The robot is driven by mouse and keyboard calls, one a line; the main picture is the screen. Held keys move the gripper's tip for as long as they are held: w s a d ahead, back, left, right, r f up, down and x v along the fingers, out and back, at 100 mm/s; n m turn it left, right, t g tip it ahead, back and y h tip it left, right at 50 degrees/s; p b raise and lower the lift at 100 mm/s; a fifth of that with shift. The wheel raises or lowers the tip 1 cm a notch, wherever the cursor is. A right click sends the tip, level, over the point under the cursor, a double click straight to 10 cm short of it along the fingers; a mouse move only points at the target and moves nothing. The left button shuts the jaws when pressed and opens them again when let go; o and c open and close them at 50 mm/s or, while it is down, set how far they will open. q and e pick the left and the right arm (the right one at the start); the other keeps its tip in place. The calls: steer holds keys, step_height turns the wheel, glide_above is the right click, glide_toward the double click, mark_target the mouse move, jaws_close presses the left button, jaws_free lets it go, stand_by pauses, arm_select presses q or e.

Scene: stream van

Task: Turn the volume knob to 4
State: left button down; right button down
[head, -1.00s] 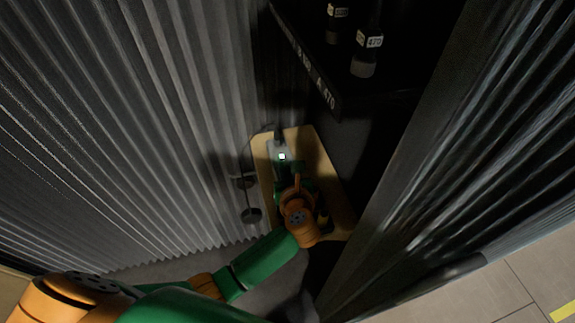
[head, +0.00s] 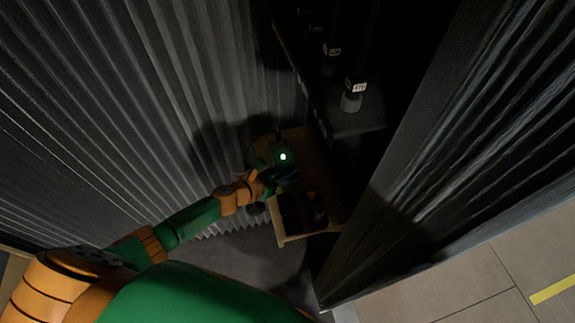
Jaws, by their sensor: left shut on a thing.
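My left gripper (head: 279,168) is shut at the device on the small wooden table (head: 289,239). It covers most of the device, and a small glowing light (head: 283,156) shows beside the fingers. The volume knob is hidden by the gripper, and its number cannot be read. The hold on the knob is not clearly visible in the dim light. My right gripper is not in view.
Pleated curtains hang close on the left and the right. A dark shelf (head: 345,126) with labelled bottles (head: 351,101) stands just right of the table. Dark items lie on the near part of the table. Tiled floor shows at the lower right.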

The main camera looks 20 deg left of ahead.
arm_select(q)
steer(key=shift+f+m+g+h+b, duration=0.2)
steer(key=shift+m+g+h+b, duration=0.1)
steer(key=shift+m+h, duration=0.25)
steer(key=m+g+h+b, duration=0.2)
steer(key=m+g+b, duration=0.1)
steer(key=b, duration=0.3)
steer(key=m+g+h+b, duration=0.3)
steer(key=m+b, duration=0.1)
steer(key=b, duration=0.3)
steer(key=shift+f+m+h, duration=0.2)
steer(key=shift+m+h, duration=0.05)
steer(key=shift+d+r+m+g+b, duration=0.1)
steer(key=shift+r+m+g+b, duration=0.25)
steer(key=shift+g+b, duration=0.45)
steer(key=c, duration=0.8)
jaws_free()
steer(key=shift+h, duration=0.3)
steer(key=b+v, duration=0.2)
steer(key=v, duration=0.5)
steer(key=shift+f, duration=0.1)
